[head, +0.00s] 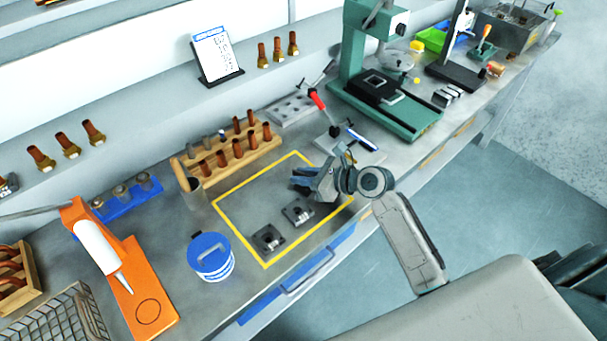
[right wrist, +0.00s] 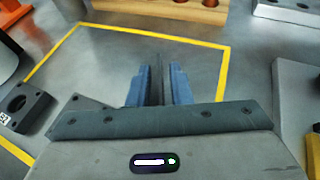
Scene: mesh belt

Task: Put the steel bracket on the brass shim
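My right gripper (head: 303,180) hangs over the yellow-outlined area of the bench. In the right wrist view its two blue fingers (right wrist: 159,88) are close together, with a thin grey upright plate (right wrist: 158,75) between them that reaches past the tips; it looks like the steel bracket, seen edge-on. Two dark square blocks with round holes lie in the outlined area: a nearer one (head: 268,240) and one closer to the gripper (head: 298,212). In the right wrist view one block (right wrist: 27,106) is at the left. I cannot make out a brass-coloured shim. My left gripper is not in view.
A blue-lidded tub (head: 211,257) and an orange stand (head: 137,290) are at left. A wooden rack (head: 235,152) stands behind the outlined area. A green press (head: 395,105) is at the back right. Bare bench shows inside the yellow outline (head: 240,246).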

